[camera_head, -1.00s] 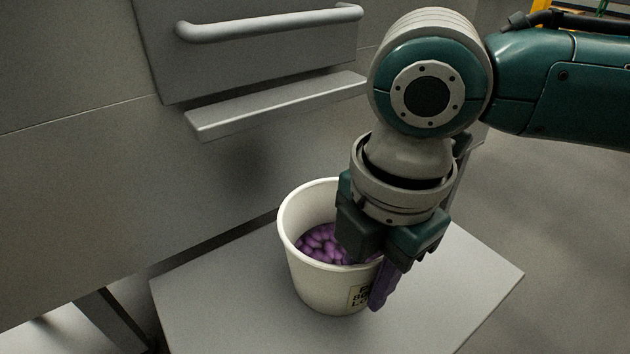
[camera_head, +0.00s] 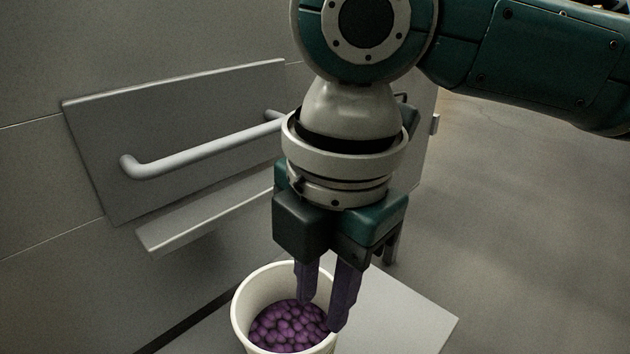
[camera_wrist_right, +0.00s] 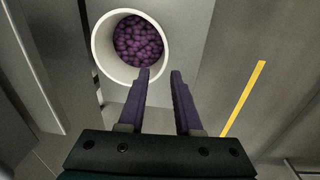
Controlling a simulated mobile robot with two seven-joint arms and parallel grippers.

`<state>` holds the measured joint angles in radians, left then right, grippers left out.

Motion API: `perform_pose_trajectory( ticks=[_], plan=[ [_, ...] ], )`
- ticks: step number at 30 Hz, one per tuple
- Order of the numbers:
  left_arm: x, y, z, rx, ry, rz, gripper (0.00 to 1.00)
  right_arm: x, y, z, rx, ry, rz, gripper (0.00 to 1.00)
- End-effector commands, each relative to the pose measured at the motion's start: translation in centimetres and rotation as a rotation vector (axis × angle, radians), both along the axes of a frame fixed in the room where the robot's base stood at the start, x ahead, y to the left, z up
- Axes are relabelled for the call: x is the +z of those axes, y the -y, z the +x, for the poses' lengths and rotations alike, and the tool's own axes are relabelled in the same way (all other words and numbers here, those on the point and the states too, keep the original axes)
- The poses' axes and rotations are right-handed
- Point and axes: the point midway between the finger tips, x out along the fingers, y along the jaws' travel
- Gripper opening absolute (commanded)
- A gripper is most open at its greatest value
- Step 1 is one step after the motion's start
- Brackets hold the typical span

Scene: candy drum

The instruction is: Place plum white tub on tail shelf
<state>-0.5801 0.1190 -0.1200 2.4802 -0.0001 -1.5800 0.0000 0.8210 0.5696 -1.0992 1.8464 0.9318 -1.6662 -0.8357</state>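The white tub (camera_head: 258,288), filled with plum-coloured candies (camera_head: 287,325), stands upright on a flat grey shelf (camera_head: 400,315) at the bottom of the head view, its lower part cut off by the frame edge. It also shows from above in the right wrist view (camera_wrist_right: 104,60). My right gripper (camera_head: 320,314) is open and empty above the tub's right side. In the right wrist view its two purple fingers (camera_wrist_right: 159,73) are apart, one tip overlapping the tub's rim; I cannot tell how high above the rim they are. My left gripper is not in view.
A grey panel with a bar handle (camera_head: 200,155) and a narrow ledge (camera_head: 205,218) stand on the wall behind and left of the tub. Shelf surface right of the tub is bare. Open floor (camera_head: 520,200) lies at the right, with a yellow line (camera_wrist_right: 243,98) in the wrist view.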

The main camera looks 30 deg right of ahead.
Motion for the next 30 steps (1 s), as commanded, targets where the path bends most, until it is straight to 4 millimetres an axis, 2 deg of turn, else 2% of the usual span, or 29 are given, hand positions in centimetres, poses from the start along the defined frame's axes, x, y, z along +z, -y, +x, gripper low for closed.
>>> perform_pose_trajectory(
  ticks=[4, 7, 9, 11, 14, 18, 21, 25, 30],
  plan=[
    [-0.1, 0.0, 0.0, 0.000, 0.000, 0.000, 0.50, -1.2, -3.3, -2.2, -0.096, 0.005, 0.118, 0.33],
    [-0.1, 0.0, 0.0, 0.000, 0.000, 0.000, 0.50, -1.6, -5.9, -4.0, -0.276, 0.012, 0.251, 0.33],
    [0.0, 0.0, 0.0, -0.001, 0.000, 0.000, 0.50, -1.7, -6.7, -5.0, -0.455, 0.015, 0.338, 0.33],
    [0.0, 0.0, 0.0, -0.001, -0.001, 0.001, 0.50, -1.8, -6.6, -5.7, -0.630, 0.013, 0.398, 0.33],
    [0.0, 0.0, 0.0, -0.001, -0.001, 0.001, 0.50, -2.3, -4.6, -7.0, -0.949, 0.016, 0.450, 0.33],
    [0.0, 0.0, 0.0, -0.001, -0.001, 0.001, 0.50, -3.5, 0.4, -9.5, -1.357, 0.048, 0.426, 0.33],
    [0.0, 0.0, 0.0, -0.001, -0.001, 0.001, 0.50, -4.1, 3.7, -11.5, -1.557, 0.085, 0.376, 0.33],
    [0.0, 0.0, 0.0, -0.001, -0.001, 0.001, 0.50, -4.3, 6.2, -13.1, -1.688, 0.122, 0.329, 0.33],
    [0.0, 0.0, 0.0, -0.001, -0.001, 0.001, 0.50, -4.4, 6.7, -13.4, -1.714, 0.132, 0.318, 0.33]
  ],
)
